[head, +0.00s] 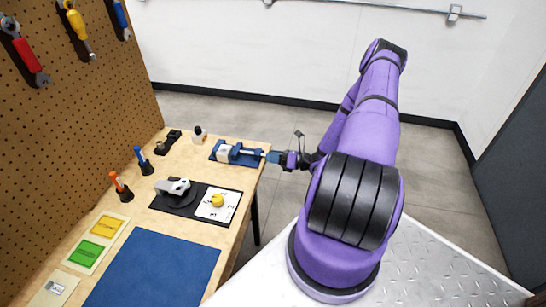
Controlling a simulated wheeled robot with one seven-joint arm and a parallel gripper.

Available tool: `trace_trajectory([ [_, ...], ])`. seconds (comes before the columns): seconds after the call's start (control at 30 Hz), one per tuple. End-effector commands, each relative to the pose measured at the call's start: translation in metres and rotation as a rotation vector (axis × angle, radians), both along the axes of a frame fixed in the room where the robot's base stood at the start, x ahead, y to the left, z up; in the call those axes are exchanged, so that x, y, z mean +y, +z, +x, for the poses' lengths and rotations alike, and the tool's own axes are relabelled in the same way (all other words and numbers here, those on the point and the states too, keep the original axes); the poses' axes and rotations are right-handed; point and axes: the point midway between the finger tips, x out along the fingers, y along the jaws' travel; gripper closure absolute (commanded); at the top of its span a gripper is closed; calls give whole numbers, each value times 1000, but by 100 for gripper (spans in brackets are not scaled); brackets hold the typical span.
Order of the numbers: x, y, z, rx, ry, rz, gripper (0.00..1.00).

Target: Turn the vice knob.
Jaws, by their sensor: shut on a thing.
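The blue and silver vice (236,153) lies near the far right end of the wooden workbench. Its screw runs right to the bench edge, where my gripper (273,157) sits at the knob end. My gripper comes in from the right, roughly level with the vice. The jaws are shut on the vice knob, which is mostly hidden by the fingers at this size. How far the knob is turned cannot be told.
A grey and black device (174,187) and a white card (217,206) with a yellow piece (217,200) stand nearer on the bench. A blue mat (155,270) lies in front. A pegboard (70,120) with hanging tools rises at left. Open floor lies beyond the bench's right edge.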

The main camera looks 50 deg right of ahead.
Motion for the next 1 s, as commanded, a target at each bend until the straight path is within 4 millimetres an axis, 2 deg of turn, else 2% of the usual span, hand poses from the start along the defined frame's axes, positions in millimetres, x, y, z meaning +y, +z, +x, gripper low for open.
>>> trace_trajectory([
  [1.0, 2, -1, -3, -484, 3, -832, 80],
])
